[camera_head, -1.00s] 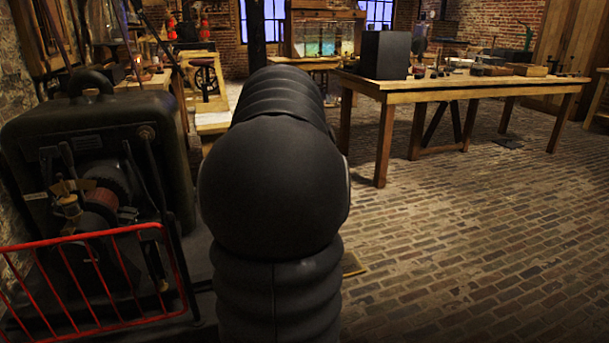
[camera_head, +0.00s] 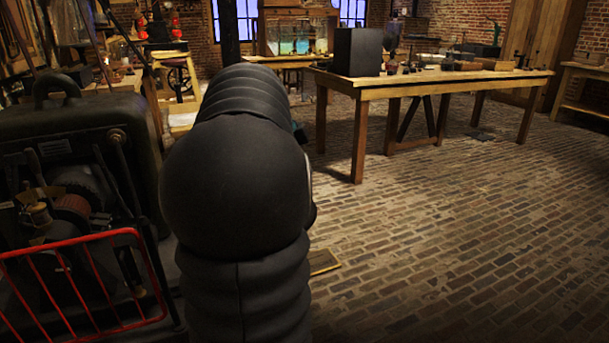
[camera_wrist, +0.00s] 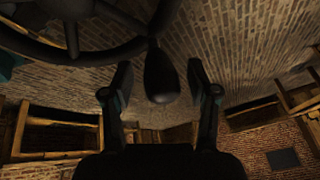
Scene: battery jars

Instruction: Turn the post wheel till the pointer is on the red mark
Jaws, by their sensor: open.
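In the wrist view a dark spoked wheel (camera_wrist: 102,56) fills the top left, with only part of its rim and spokes in frame. A dark rounded handle (camera_wrist: 162,82) hangs at the rim's right end. My gripper (camera_wrist: 158,68) is open, with one finger on each side of the handle. Gaps show between the handle and both fingers. In the head view my arm hides my gripper, and I cannot make out this wheel there. I cannot make out the pointer or the red mark in either view.
A red railing (camera_head: 75,238) and a dark machine (camera_head: 75,130) stand close on the left. A long wooden table (camera_head: 430,88) with a black box (camera_head: 357,52) stands at the back right.

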